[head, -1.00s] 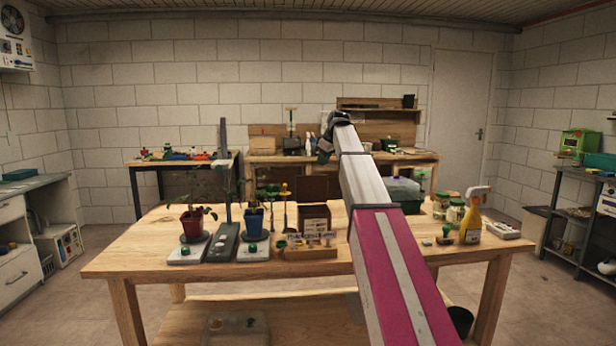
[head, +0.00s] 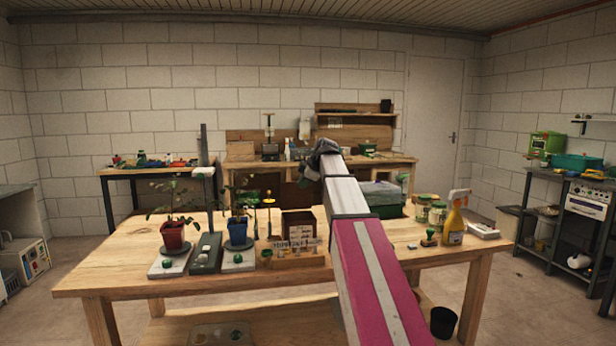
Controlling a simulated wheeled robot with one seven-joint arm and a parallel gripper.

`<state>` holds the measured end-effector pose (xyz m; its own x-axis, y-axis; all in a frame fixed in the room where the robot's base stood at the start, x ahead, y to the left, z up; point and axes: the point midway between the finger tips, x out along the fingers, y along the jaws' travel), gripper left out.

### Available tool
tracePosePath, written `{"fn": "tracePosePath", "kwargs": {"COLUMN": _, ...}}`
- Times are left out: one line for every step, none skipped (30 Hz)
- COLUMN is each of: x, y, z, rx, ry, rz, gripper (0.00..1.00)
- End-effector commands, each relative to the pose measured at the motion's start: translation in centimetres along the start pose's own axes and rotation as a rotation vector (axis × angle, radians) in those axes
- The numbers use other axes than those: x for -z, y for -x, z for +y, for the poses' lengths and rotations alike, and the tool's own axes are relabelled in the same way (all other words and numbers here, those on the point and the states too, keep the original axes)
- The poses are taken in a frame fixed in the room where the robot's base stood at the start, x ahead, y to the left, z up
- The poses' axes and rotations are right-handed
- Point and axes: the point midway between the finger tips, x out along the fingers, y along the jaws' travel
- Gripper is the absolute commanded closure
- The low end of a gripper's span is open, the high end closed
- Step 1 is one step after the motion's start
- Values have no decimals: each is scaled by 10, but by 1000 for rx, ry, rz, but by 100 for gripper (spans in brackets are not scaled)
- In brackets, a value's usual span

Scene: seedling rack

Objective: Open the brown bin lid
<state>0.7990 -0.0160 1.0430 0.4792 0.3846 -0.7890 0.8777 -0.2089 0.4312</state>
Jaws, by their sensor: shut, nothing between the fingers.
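A small dark brown box (head: 299,226) with a pale label on its front stands on the wooden table. Its top edge looks dark, and I cannot make out whether a lid covers it. A plain brown panel (head: 289,196) shows behind it, beyond the table, partly hidden; I cannot tell whether it is a bin. My gripper (head: 322,152) is at the far end of my raised arm, above the table's far side and apart from both. It is shut and empty; its fingertips are small and dark against the back bench.
Potted plants (head: 173,235) stand on the left of the table (head: 190,297). A green-based tub (head: 385,209), jars (head: 422,208) and a spray bottle (head: 454,222) stand on the right.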

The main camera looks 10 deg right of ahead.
Motion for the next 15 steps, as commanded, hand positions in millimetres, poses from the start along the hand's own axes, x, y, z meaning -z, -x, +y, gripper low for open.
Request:
{"fn": "tracePosePath", "kwargs": {"x": 0, "y": -10, "z": 1, "rx": 1, "ry": 0, "rz": 0, "gripper": 100}}
{"fn": "tracePosePath", "kwargs": {"x": 0, "y": -16, "z": 1, "rx": 2, "ry": 0, "rz": 0, "gripper": 100}}
{"fn": "tracePosePath", "kwargs": {"x": 0, "y": -23, "z": 0, "rx": 2, "ry": -1, "rz": -1, "gripper": 100}}
{"fn": "tracePosePath", "kwargs": {"x": 0, "y": -28, "z": 0, "rx": 2, "ry": -1, "rz": -1, "gripper": 100}}
{"fn": "tracePosePath", "kwargs": {"x": 0, "y": -31, "z": 5, "rx": 0, "ry": 0, "rz": -1, "gripper": 100}}
{"fn": "tracePosePath", "kwargs": {"x": 1, "y": -33, "z": 14, "rx": -1, "ry": 0, "rz": -1, "gripper": 100}}
{"fn": "tracePosePath", "kwargs": {"x": 1, "y": -35, "z": 18, "rx": -1, "ry": 0, "rz": -1, "gripper": 100}}
{"fn": "tracePosePath", "kwargs": {"x": 1, "y": -36, "z": 21, "rx": 0, "ry": 0, "rz": -1, "gripper": 100}}
{"fn": "tracePosePath", "kwargs": {"x": 1, "y": -38, "z": 25, "rx": 0, "ry": 0, "rz": -1, "gripper": 100}}
{"fn": "tracePosePath", "kwargs": {"x": 1, "y": -39, "z": 28, "rx": 0, "ry": 0, "rz": -1, "gripper": 100}}
{"fn": "tracePosePath", "kwargs": {"x": 1, "y": -40, "z": 30, "rx": 0, "ry": 0, "rz": -1, "gripper": 100}}
{"fn": "tracePosePath", "kwargs": {"x": 1, "y": -42, "z": 32, "rx": 0, "ry": 0, "rz": -1, "gripper": 100}}
{"fn": "tracePosePath", "kwargs": {"x": 1, "y": -42, "z": 34, "rx": 0, "ry": 0, "rz": -1, "gripper": 100}}
{"fn": "tracePosePath", "kwargs": {"x": 1, "y": -43, "z": 34, "rx": 0, "ry": 0, "rz": -1, "gripper": 100}}
{"fn": "tracePosePath", "kwargs": {"x": 1, "y": -43, "z": 36, "rx": 0, "ry": 0, "rz": -1, "gripper": 100}}
